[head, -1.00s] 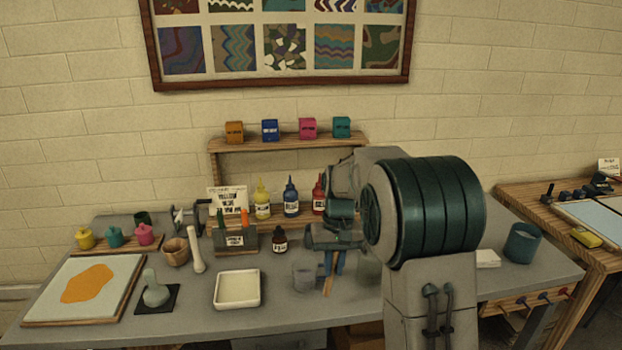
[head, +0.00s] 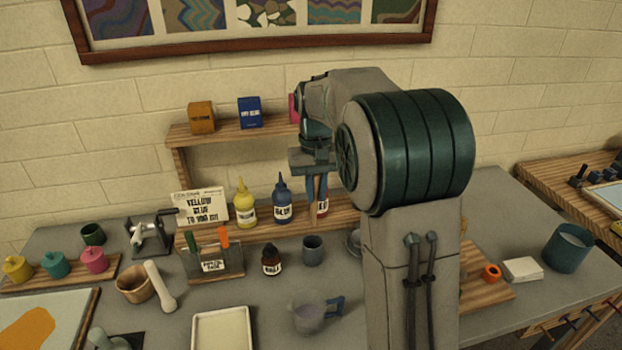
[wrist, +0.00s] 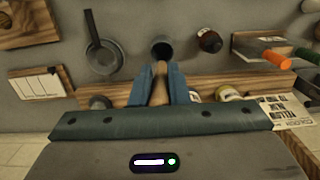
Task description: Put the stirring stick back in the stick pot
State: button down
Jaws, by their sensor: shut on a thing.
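My gripper (head: 316,192) is shut on the wooden stirring stick (wrist: 159,88), which shows between the blue fingers in the wrist view. In the head view the gripper is raised in front of the bottle shelf, and the stick hangs down below it. A small grey round pot (head: 313,251), which looks like the stick pot, stands upright on the table below the gripper. In the wrist view the dark mouth of the pot (wrist: 162,49) lies just past the stick's far end. I cannot tell how high the stick is above it.
A grey jug with a blue handle (head: 312,317) stands in front of the pot. A dark dropper bottle (head: 271,261) and a labelled holder with green and orange handles (head: 214,262) are to its left. Yellow (head: 245,205) and blue (head: 282,202) bottles stand on the low shelf behind.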

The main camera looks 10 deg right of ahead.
jog(key=shift+s+a+f+b, duration=0.1)
jog(key=shift+s+f+b, duration=0.05)
jog(key=shift+f+b, duration=0.4)
notch_tip(320, 180, down, 10)
jog(key=b, duration=0.7)
jog(key=shift+f, duration=0.25)
